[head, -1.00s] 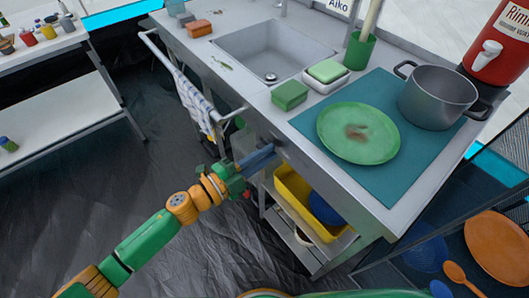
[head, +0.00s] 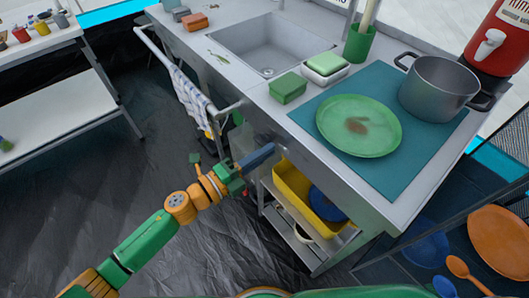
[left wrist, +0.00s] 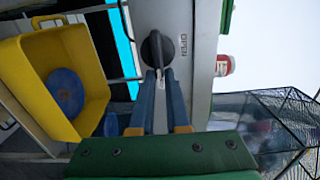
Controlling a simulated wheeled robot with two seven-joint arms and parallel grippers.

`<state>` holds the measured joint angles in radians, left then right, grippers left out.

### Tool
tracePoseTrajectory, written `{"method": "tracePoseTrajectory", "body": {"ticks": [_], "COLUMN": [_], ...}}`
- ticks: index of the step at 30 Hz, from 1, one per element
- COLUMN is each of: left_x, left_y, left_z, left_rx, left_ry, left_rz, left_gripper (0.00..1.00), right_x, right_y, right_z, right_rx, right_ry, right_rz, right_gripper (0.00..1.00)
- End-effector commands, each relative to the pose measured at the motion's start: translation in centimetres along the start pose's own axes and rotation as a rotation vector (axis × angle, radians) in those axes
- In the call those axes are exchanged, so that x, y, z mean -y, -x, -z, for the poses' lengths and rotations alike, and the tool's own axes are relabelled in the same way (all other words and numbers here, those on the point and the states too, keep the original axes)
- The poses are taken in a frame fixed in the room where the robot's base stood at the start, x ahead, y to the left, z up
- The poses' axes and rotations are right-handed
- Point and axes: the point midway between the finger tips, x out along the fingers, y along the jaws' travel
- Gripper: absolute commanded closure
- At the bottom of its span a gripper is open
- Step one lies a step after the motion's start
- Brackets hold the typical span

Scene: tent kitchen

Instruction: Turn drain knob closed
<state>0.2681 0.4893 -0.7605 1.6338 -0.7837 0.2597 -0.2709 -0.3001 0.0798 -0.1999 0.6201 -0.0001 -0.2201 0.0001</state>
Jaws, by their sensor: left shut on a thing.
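The drain knob (left wrist: 156,48) is a dark grey round knob with a raised grip on the pale counter front, seen in the left wrist view. A label reading OPEN (left wrist: 183,45) is printed beside it. My left gripper (left wrist: 159,76) has its two blue fingers shut on the lower end of the knob's grip. In the head view my left gripper (head: 271,149) reaches the counter front below the sink (head: 272,50). The fingers mostly hide the knob there. My right gripper is not in view.
A yellow bin (head: 290,188) with a blue round item sits on the shelf under the counter, close to my left gripper. A striped towel (head: 190,100) hangs on a rail to the left. A green plate (head: 357,125) and grey pot (head: 440,90) stand on top.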

Motion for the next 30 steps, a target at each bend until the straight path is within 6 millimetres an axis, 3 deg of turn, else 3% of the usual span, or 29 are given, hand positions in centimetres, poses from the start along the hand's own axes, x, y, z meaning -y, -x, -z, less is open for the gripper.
{"method": "tracePoseTrajectory", "body": {"ticks": [10,11,14,23,30], "left_x": [0.1,0.1,0.1,0.0,-0.3], "left_y": [0.0,0.0,0.0,0.2,4.8], "left_z": [-0.3,-0.3,-0.3,-0.1,-0.2], "left_rx": [0.008,0.008,0.008,0.004,0.005], "left_ry": [-0.005,-0.005,-0.005,-0.003,-0.001], "left_rz": [0.001,0.001,0.000,0.000,-0.004], "left_gripper": [1.00,0.81,0.56,0.56,0.56], "right_x": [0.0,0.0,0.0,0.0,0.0], "right_y": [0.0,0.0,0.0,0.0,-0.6], "right_z": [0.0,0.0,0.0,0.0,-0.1], "right_rx": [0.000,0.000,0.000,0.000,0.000], "right_ry": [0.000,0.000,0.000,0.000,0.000], "right_rz": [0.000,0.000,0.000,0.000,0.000], "right_gripper": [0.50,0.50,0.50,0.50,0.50]}}
